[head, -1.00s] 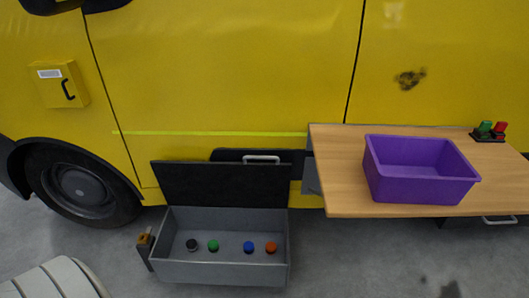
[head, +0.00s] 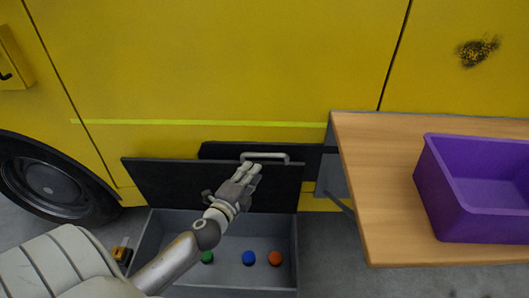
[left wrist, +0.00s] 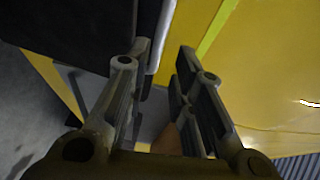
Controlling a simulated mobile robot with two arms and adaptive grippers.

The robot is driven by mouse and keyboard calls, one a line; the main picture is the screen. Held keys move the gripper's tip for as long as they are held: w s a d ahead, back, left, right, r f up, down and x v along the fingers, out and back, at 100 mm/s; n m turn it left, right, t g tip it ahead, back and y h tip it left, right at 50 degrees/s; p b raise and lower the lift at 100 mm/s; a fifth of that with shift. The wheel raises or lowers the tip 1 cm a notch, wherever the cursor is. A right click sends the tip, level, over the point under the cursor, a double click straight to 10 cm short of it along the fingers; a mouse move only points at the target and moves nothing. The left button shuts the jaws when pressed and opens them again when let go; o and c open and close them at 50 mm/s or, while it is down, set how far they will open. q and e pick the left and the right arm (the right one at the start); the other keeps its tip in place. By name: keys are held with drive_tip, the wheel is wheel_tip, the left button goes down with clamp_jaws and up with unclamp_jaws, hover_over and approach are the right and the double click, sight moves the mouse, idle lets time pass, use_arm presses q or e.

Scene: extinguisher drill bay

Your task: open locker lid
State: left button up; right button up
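The grey locker box (head: 284,239) stands open on the floor beside the yellow van. Its dark lid (head: 160,182) is raised, nearly upright, at the back of the box. A pale bar handle (head: 265,156) shows just above the lid's top edge, in front of a second dark panel. My left gripper (head: 252,172) is in front of the lid, just below the handle in the picture; I cannot tell if it touches either. In the left wrist view its fingers (left wrist: 160,82) are spread, with no held object visible. My right gripper is not in view.
Green (head: 207,257), blue (head: 249,258) and orange (head: 275,258) round pieces lie in the box. A wooden table (head: 375,190) with a purple bin (head: 440,190) stands at the right. A small orange-brown item (head: 122,252) sits left of the box.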

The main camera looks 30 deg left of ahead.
sight(265, 155)
use_arm(q)
drive_tip(key=w, duration=0.3)
drive_tip(key=w+a, duration=0.1)
drive_tip(key=w, duration=0.2)
drive_tip(key=w+f, duration=0.1)
drive_tip(key=w, duration=0.3)
drive_tip(key=shift+a, duration=0.25)
clamp_jaws()
